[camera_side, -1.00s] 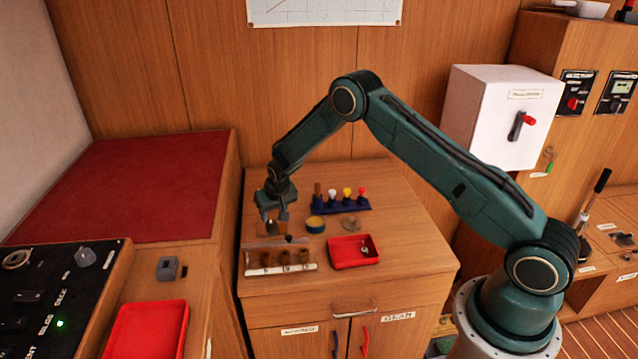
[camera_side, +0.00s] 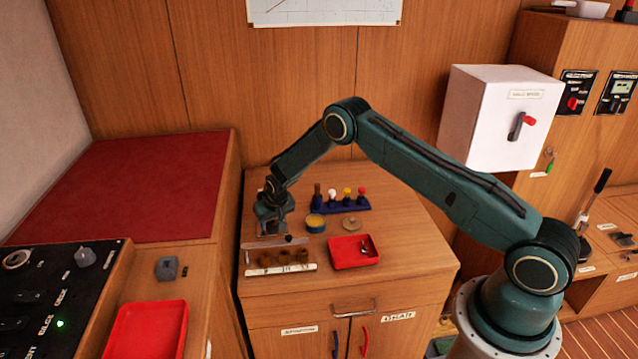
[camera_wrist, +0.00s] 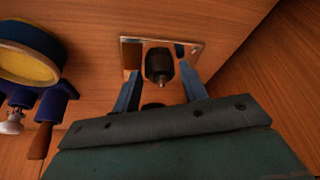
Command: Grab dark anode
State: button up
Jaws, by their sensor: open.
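The dark anode (camera_wrist: 158,65) is a stubby, near-black piece with a narrower tip, in the wrist view. It shows over a shiny metal plate (camera_wrist: 197,45) on the wooden top. My gripper (camera_wrist: 159,80) is open, with one blue finger on each side of the anode. Gaps show between the fingers and the anode, and I see no contact. In the side view my gripper (camera_side: 271,232) is low over the left part of the cabinet top, and the anode cannot be made out there.
A blue tin with yellow inside (camera_side: 315,222) stands right of my gripper. Behind it is a blue rack (camera_side: 342,206) with several coloured-top pieces. A red tray (camera_side: 340,264) lies front right, and a holder with brown cups (camera_side: 283,270) lies in front. A round lid-like disc (camera_side: 351,224) lies near the tray.

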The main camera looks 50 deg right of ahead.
aim_at(272, 224)
dwell(0.5)
jog(key=c, duration=0.8)
jog(key=shift+r, duration=0.15)
notch_tip(272, 224, up, 20)
dwell(0.7)
